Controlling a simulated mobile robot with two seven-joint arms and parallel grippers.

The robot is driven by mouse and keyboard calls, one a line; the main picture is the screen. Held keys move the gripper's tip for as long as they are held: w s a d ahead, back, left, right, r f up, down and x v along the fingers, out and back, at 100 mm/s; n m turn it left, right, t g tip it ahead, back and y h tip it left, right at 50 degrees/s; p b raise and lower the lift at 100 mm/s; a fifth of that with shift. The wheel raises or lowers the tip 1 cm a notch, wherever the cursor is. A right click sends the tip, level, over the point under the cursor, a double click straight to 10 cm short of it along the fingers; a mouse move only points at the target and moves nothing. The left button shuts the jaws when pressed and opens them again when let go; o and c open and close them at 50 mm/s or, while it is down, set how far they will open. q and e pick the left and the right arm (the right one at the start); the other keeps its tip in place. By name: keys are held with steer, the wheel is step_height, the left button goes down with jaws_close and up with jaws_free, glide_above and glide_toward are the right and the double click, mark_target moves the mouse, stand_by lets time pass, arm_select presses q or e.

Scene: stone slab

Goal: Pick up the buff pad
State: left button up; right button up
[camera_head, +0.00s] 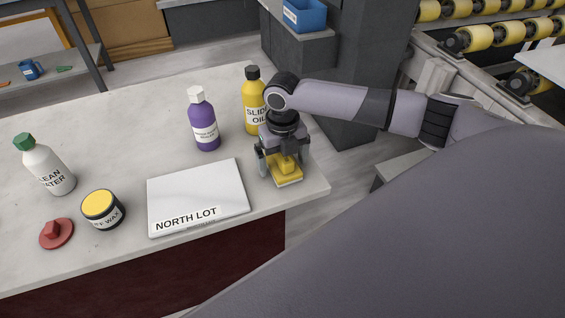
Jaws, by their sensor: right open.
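A yellow pad (288,179) with a raised block on top lies near the right front corner of the stone slab (110,270). My right gripper (283,165) is directly above it, pointing down, with its open fingers on either side of the raised block. The gripper hides part of the pad, and I cannot tell whether the fingers touch it. A red pad (56,234) with a similar block lies at the front left of the slab. No label naming the buff pad is readable on either one. My left gripper is not in view.
A white panel marked NORTH LOT (197,193) lies left of the gripper. A yellow oil bottle (251,112) stands close behind it, beside a purple bottle (203,125). A wax jar (103,211) and a white bottle (48,168) stand at left.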

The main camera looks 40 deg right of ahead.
steer(key=shift+c, duration=1.2)
steer(key=c, duration=1)
steer(key=shift+o, duration=0.2)
steer(key=shift+r, duration=0.1)
step_height(320, 180, up, 20)
steer(key=p, duration=0.1)
steer(key=shift+p, duration=0.4)
steer(key=o, duration=0.5)
steer(key=c, duration=0.3)
